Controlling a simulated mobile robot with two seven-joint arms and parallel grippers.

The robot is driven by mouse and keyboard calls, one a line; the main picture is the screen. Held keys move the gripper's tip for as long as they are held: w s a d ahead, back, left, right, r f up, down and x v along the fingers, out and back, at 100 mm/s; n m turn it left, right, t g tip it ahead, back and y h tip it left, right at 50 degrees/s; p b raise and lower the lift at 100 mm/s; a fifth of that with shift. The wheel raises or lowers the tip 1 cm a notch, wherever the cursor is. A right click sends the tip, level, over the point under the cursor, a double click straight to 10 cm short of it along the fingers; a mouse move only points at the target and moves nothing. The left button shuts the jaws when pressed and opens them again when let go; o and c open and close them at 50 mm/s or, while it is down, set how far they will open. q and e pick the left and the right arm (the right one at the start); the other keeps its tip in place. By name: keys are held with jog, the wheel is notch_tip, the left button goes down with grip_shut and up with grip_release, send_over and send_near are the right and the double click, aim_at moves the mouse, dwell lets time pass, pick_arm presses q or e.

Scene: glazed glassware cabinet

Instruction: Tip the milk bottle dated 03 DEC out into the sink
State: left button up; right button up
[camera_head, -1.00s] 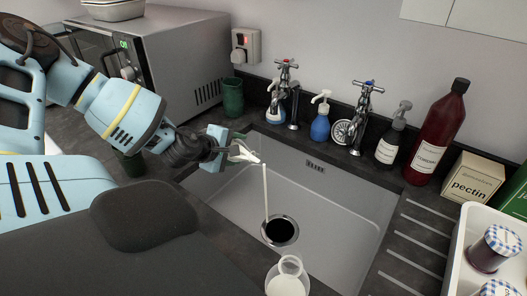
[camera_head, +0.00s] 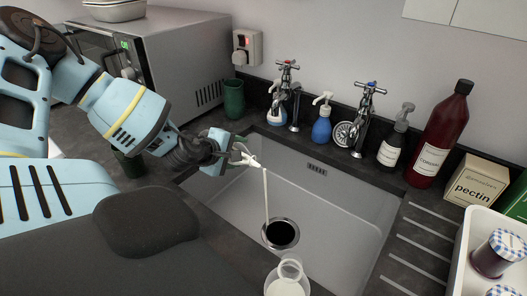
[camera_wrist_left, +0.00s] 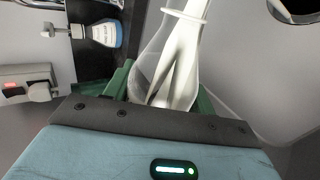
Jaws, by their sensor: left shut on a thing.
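My left gripper (camera_head: 236,150) is over the left side of the grey sink (camera_head: 340,205), shut on a clear glass milk bottle (camera_head: 249,158). The bottle is tipped with its mouth over the basin. A thin white stream of milk (camera_head: 266,195) falls from it to the edge of the dark drain (camera_head: 281,234). The left wrist view shows the bottle (camera_wrist_left: 150,75) between the green fingers, with white milk (camera_wrist_left: 180,65) inside running to its neck. No date is legible on it. My right gripper is not in view.
Another bottle with milk (camera_head: 287,282) stands at the sink's near edge. Taps (camera_head: 360,120), soap bottles (camera_head: 322,124) and a red cordial bottle (camera_head: 438,140) line the back. A white tray with jars (camera_head: 462,262) is at right; a microwave (camera_head: 165,62) is at left.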

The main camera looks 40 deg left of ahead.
pick_arm(q)
jog(key=shift+w+y, duration=0.1)
jog(key=shift+y, duration=0.2)
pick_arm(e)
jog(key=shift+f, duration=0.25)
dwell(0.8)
pick_arm(q)
jog(key=shift+d+f+m+y+b, duration=0.1)
jog(key=shift+f+m+y+b, duration=0.05)
jog(key=shift+m+y+b, duration=0.4)
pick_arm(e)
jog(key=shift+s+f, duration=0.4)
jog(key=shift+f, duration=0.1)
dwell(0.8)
pick_arm(q)
jog(key=shift+f+m+b, duration=0.25)
jog(key=shift+f+b, duration=0.25)
jog(key=shift+b, duration=0.2)
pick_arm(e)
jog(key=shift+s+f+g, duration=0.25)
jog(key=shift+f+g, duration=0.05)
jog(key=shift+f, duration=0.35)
